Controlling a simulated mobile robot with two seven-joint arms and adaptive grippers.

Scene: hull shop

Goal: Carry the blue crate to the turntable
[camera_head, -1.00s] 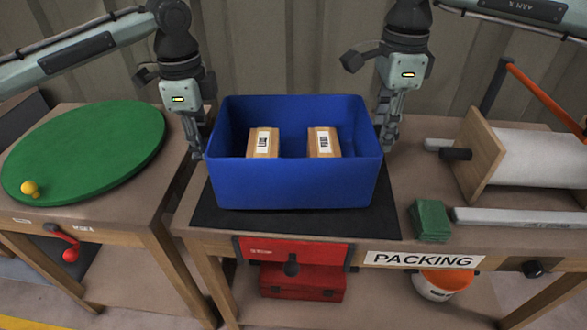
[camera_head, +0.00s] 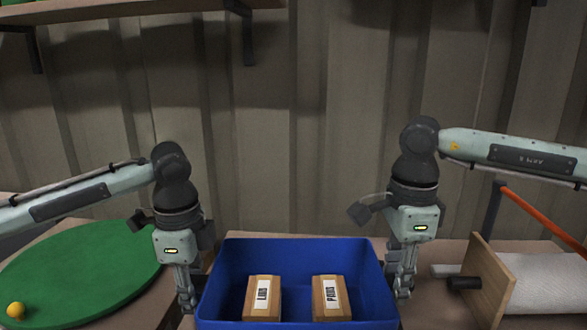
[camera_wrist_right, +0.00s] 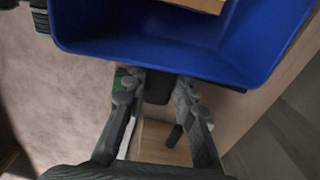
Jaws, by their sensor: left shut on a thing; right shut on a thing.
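The blue crate (camera_head: 231,262) is at the bottom centre of the head view, its lower part cut off by the frame edge. It holds two labelled wooden blocks, one marked LUGS (camera_head: 262,297) and one PADS (camera_head: 331,297). My left gripper (camera_head: 188,300) is shut on the crate's left side. My right gripper (camera_head: 402,285) is shut on its right side; in the right wrist view the fingers (camera_wrist_right: 158,88) meet at the crate wall (camera_wrist_right: 150,55). The green turntable (camera_head: 85,268) lies left of the crate. Whether the crate touches the table is hidden.
A yellow ball-shaped knob (camera_head: 16,310) sits at the turntable's near left edge. A white roll (camera_head: 550,285) with a wooden end plate (camera_head: 487,285) and an orange bar (camera_head: 545,222) stands right of my right gripper. A shelf (camera_head: 140,8) hangs on the wall above.

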